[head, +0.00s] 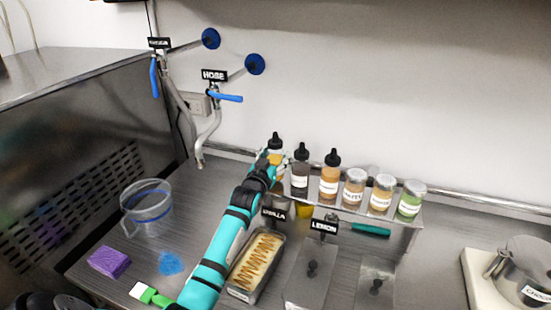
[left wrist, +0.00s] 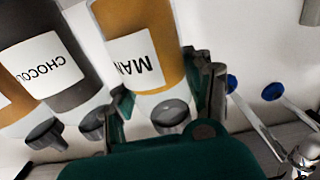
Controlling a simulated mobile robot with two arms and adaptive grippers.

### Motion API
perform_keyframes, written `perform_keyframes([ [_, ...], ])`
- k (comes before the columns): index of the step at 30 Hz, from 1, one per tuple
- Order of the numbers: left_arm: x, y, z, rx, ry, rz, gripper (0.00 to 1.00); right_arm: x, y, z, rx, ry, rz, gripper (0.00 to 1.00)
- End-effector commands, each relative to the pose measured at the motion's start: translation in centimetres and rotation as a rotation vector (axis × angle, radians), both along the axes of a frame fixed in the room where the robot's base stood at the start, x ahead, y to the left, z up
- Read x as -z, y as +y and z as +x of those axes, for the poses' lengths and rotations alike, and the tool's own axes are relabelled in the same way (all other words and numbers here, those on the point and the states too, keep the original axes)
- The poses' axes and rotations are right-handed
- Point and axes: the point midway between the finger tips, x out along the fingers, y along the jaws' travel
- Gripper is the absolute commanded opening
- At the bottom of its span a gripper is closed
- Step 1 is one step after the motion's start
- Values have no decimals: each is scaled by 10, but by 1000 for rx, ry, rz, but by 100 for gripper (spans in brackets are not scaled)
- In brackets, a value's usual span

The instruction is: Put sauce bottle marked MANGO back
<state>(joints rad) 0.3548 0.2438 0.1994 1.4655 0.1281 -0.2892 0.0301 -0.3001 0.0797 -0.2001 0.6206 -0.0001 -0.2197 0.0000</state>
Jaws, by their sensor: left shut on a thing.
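The MANGO sauce bottle (left wrist: 143,62), orange with a white label and dark cap, shows between my left gripper's fingers in the left wrist view, which looks upside down. My left gripper (left wrist: 165,97) is shut on it near the cap. In the head view the bottle (head: 275,142) is at the left end of the row on the small metal shelf (head: 387,217), partly hidden by my left gripper (head: 270,165). I cannot tell whether its base touches the shelf. The chocolate bottle (head: 300,178) stands to its right; it also shows in the left wrist view (left wrist: 60,72).
An orange bottle (head: 329,178) and several lidded jars (head: 381,196) fill the shelf rightward. A tub labelled VANILLA (head: 258,262) and lidded LEMON tub (head: 312,275) sit in front. A clear pitcher (head: 147,210) and purple sponge (head: 109,261) are left. Hose taps (head: 214,97) hang behind.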

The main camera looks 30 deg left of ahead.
Motion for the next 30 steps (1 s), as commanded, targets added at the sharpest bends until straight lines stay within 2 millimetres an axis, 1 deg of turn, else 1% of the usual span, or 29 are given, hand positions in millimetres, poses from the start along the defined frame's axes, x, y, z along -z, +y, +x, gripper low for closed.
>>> perform_keyframes([
  [1, 4, 0, 0, 0, 2, -1, 19, -6, 0, 0, 0, 0, 0, 40],
  [4, 13, 0, 0, 0, -1, -1, 19, -8, 0, 0, 0, 0, 0, 40],
  [15, 19, 0, 0, 0, -3, 0, 19, -4, 0, 0, 0, 0, 0, 40],
  [16, 19, -1, 0, 0, -1, -1, 56, -5, 0, 0, 0, 0, 0, 40],
  [17, 19, -1, 0, 0, -1, -1, 60, -5, 0, 0, 0, 0, 0, 40],
  [18, 19, -1, 0, 0, -1, -1, 62, -6, 0, 0, 0, 0, 0, 40],
  [24, 19, -1, 0, 0, 0, -1, 62, -6, 0, 0, 0, 0, 0, 40],
  [27, 15, 0, 0, 0, -1, -1, 62, -8, 0, 0, 0, 1, 0, 40],
  [30, 18, -3, -8, 1, -1, -1, 62, -5, 0, 0, 0, 1, 0, 40],
])
